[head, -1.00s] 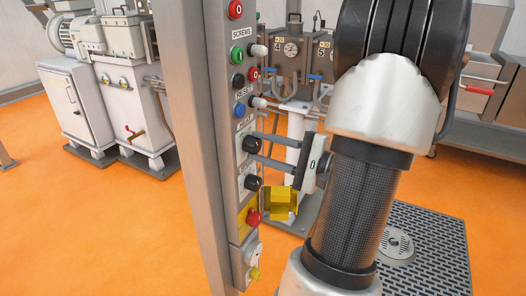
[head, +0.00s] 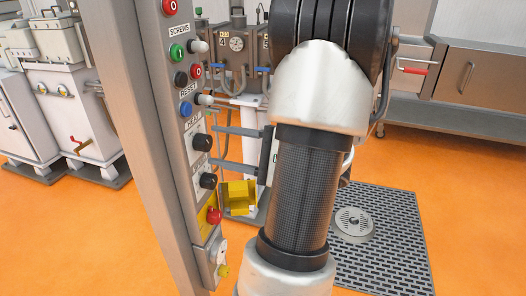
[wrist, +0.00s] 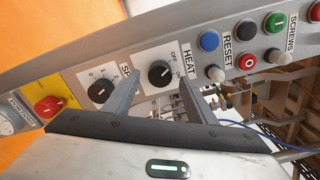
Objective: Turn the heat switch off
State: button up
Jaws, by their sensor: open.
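The heat switch is a black round knob (head: 203,144) under the HEAT label on a grey upright control panel (head: 190,92). It also shows in the wrist view (wrist: 160,73), with OFF and ON marks beside it. Its white pointer line seems to face ON. Contact cannot be made out.
A second black knob (head: 208,181), marked 0, 1, 2 in the wrist view, and a red knob (head: 214,215) sit below. Blue (head: 186,109), black and red buttons sit above.

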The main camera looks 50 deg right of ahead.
jog(key=p+v, duration=0.1)
jog(key=v, duration=1.4)
